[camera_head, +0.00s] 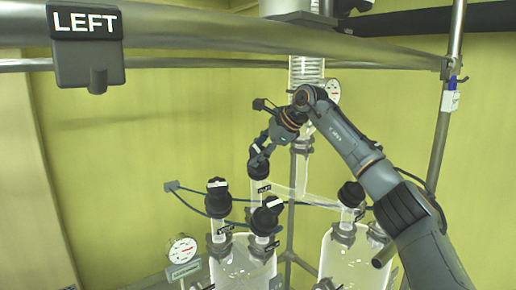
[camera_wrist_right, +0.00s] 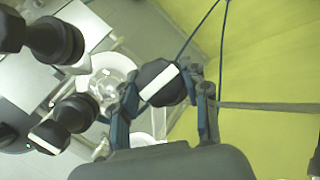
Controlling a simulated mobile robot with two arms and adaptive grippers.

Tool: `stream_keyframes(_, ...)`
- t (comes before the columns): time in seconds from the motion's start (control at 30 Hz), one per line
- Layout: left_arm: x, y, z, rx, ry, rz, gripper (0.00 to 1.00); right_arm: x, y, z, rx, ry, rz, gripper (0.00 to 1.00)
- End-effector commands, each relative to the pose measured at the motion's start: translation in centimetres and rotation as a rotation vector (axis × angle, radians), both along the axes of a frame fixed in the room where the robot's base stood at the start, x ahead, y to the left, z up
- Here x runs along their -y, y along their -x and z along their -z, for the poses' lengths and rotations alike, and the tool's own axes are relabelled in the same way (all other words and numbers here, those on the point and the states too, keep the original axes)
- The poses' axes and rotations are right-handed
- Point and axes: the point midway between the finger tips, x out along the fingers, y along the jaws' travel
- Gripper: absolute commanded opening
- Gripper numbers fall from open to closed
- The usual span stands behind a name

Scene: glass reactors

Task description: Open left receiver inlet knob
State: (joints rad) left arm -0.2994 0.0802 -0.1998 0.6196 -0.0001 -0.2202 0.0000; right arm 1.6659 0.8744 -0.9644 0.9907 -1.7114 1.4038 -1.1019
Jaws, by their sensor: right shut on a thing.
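The inlet knob (camera_head: 257,169) is black and sits on top of a glass tube above the left receiver (camera_head: 243,266), with a small label on the tube below it. My right gripper (camera_head: 262,150) reaches down onto this knob from above and is shut on it. In the right wrist view the knob (camera_wrist_right: 160,83) shows a white stripe running diagonally. The fingers of my right gripper (camera_wrist_right: 165,92) lie on either side of it. The fingers partly hide the knob in the head view. My left gripper is not in view.
Other black knobs stand close by: one at left (camera_head: 218,198), one in front (camera_head: 265,217) and one on the right vessel (camera_head: 351,195). A gauge (camera_head: 182,250) is at lower left. A sign reading LEFT (camera_head: 86,24) hangs on the upper rail. Thin dark cables run around the knobs.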

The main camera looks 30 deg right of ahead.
Motion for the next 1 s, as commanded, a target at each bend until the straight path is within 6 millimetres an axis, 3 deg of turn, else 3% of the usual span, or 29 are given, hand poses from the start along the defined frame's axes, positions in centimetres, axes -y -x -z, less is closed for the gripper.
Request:
stream_keyframes(0.67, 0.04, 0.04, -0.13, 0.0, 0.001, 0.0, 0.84, -0.01, -0.02, 0.19, -0.024, 0.031, -0.055, 0.14)
stream_keyframes(0.7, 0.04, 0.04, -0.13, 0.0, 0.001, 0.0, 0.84, 0.0, -0.01, 0.2, -0.024, 0.031, -0.055, 0.5)
stream_keyframes(0.8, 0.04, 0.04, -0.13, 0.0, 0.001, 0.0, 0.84, -0.01, -0.02, 0.18, -0.024, 0.03, -0.054, 0.69)
stream_keyframes(1.0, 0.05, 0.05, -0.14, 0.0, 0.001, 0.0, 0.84, -0.01, -0.01, 0.1, -0.023, 0.03, -0.054, 0.69)
